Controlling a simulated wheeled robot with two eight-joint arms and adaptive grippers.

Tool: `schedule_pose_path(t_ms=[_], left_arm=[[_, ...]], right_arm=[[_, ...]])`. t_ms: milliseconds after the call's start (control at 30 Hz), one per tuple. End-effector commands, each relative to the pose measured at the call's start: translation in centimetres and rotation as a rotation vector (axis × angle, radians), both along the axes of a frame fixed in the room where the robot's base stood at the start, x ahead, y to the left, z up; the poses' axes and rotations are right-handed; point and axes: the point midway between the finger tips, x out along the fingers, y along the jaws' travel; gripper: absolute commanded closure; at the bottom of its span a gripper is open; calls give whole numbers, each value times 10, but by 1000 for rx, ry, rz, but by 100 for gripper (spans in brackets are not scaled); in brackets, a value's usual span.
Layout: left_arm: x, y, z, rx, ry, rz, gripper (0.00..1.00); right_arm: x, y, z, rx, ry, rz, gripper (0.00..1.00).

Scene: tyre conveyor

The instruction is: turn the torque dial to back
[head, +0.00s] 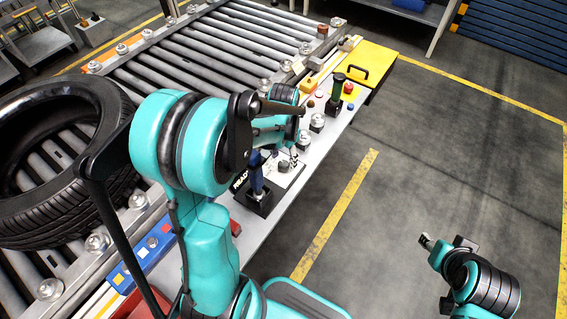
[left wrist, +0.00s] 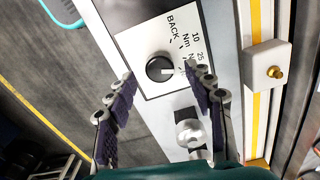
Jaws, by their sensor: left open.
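The torque dial (left wrist: 158,68) is a round black knob on a white plate (left wrist: 135,45) marked BACK, 10 Nm and 25. A pale mark on the knob points right, away from the BACK label at upper left. In the head view the dial (head: 284,166) is small on the console. My left gripper (left wrist: 163,85) is open, its two dark padded fingers on either side just short of the knob, with no clear contact. In the head view my left gripper (head: 292,148) hangs over the plate. My right gripper (head: 427,241) is far off at lower right; its jaws are unclear.
A silver knob (left wrist: 190,133) is below the dial plate. A large tyre (head: 62,160) lies on the rollers at left. Open floor lies to the right.

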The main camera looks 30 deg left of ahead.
Motion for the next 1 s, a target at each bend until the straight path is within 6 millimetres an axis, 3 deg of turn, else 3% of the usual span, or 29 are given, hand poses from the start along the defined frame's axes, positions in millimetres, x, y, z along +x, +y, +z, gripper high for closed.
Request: schedule_pose_path(t_ms=[33, 200, 500, 700, 1000], left_arm=[[0, 0, -10, 0, 0, 0, 47], [0, 0, -24, 0, -1, 0, 47], [0, 0, -25, 0, -1, 0, 47], [0, 0, -25, 0, -1, 0, 97], [0, 0, -25, 0, -1, 18, 97]], right_arm=[[0, 0, -6, 0, 0, 0, 60], [0, 0, -11, 0, 0, 0, 60], [0, 0, -10, 0, 0, 0, 60], [0, 0, -10, 0, 0, 0, 60], [0, 0, -10, 0, 0, 0, 60]])
